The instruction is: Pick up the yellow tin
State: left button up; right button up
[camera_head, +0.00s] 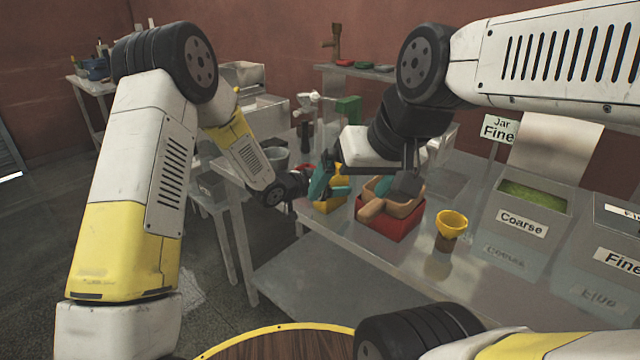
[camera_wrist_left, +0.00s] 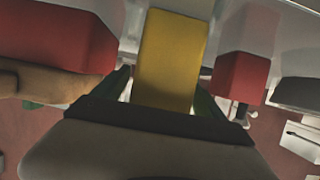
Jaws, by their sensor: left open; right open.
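The yellow tin (camera_head: 329,207) stands on the steel bench in the head view, partly hidden by my left gripper. It also shows in the left wrist view (camera_wrist_left: 170,62) as a yellow block between the two green fingers. My left gripper (camera_head: 328,187) is open, with a finger on either side of the tin. I cannot tell whether either finger touches it.
Another red tin (camera_wrist_left: 241,77) stands close to the yellow tin in the wrist view. A yellow funnel cup (camera_head: 452,224) is right of the scoop. Bins marked Coarse (camera_head: 521,222) and Fine (camera_head: 622,258) stand further right. A round wooden table (camera_head: 285,345) is in front.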

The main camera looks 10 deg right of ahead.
pick_arm(q)
jog(key=c, duration=1.6)
jog(key=shift+r, duration=0.1)
jog(key=shift+c, duration=0.2)
